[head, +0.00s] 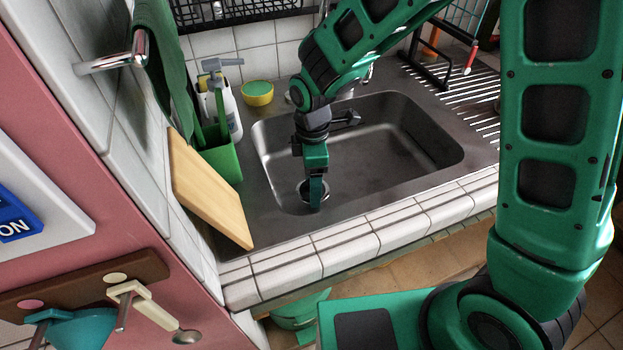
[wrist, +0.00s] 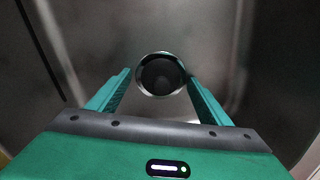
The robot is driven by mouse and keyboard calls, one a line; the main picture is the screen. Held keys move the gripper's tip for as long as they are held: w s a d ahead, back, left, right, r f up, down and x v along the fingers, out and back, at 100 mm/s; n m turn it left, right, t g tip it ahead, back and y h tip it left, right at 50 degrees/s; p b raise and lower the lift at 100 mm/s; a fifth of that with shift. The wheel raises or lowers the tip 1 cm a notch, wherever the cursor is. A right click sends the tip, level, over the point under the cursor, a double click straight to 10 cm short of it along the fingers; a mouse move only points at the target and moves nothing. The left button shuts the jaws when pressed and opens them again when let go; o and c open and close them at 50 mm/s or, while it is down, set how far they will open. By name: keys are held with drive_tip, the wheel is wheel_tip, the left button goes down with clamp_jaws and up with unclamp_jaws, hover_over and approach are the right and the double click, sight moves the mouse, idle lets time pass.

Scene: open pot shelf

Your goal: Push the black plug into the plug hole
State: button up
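The plug hole (wrist: 140,79) shows in the wrist view as a bright metal ring in the sink floor. In the head view its ring (head: 303,187) is partly hidden behind my gripper. Inside the ring is a dark round shape (wrist: 160,75); I cannot tell for sure whether it is the black plug or the bare hole. My gripper (wrist: 158,76) points down over the ring, with its green fingers apart on either side of it. Nothing shows held between them. In the head view my gripper (head: 316,208) reaches down into the sink at the hole.
The steel sink (head: 400,150) has walls all round, and its right part is empty. A wooden board (head: 208,190), a green holder (head: 220,155), a soap bottle (head: 229,110) and a yellow-green bowl (head: 257,93) stand left and behind. A tiled edge (head: 390,218) runs in front.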

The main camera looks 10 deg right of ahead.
wheel_tip(320, 180, up, 7)
drive_tip(key=shift+w+r, duration=0.1)
drive_tip(key=shift+r, duration=0.1)
idle(0.5)
